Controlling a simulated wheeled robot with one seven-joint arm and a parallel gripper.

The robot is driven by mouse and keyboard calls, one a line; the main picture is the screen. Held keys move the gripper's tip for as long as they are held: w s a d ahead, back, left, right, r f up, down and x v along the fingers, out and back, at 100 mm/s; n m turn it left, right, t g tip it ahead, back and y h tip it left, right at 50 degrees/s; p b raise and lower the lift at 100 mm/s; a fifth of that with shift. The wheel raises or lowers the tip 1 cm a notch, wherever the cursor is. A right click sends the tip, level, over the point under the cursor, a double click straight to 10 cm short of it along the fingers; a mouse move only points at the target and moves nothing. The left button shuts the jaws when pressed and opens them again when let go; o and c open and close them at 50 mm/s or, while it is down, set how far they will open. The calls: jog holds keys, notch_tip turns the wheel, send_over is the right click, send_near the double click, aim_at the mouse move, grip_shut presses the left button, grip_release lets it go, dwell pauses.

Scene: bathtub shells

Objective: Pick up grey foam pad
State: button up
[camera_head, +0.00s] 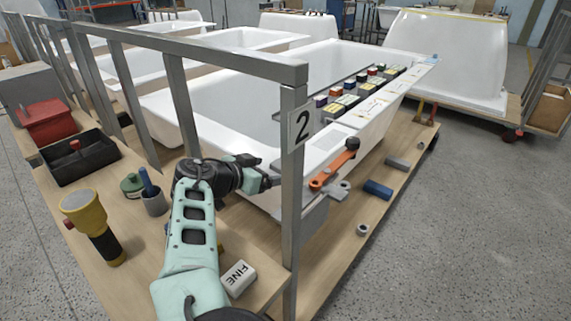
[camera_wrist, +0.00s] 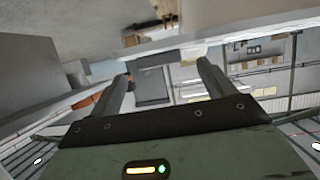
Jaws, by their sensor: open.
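A small grey block (camera_head: 397,163) lies on the wooden platform right of the tub. It may be the grey foam pad, but its material is too small to tell. My gripper (camera_head: 272,181) is open and raised beside the grey post marked 2, well left of that block. In the wrist view my gripper (camera_wrist: 165,70) shows two spread fingers with nothing held between them. No grey pad can be made out for sure in the wrist view.
The grey post (camera_head: 293,190) and rail (camera_head: 200,53) stand close to my arm. An orange-handled tool (camera_head: 334,170), a blue roll (camera_head: 378,189) and a white FINE block (camera_head: 238,278) lie about. A yellow-black torch (camera_head: 92,225) stands left. Open floor (camera_head: 480,230) lies right.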

jog(key=shift+x, duration=1.45)
jog(key=c, duration=1.1)
jog(key=shift+o, duration=0.2)
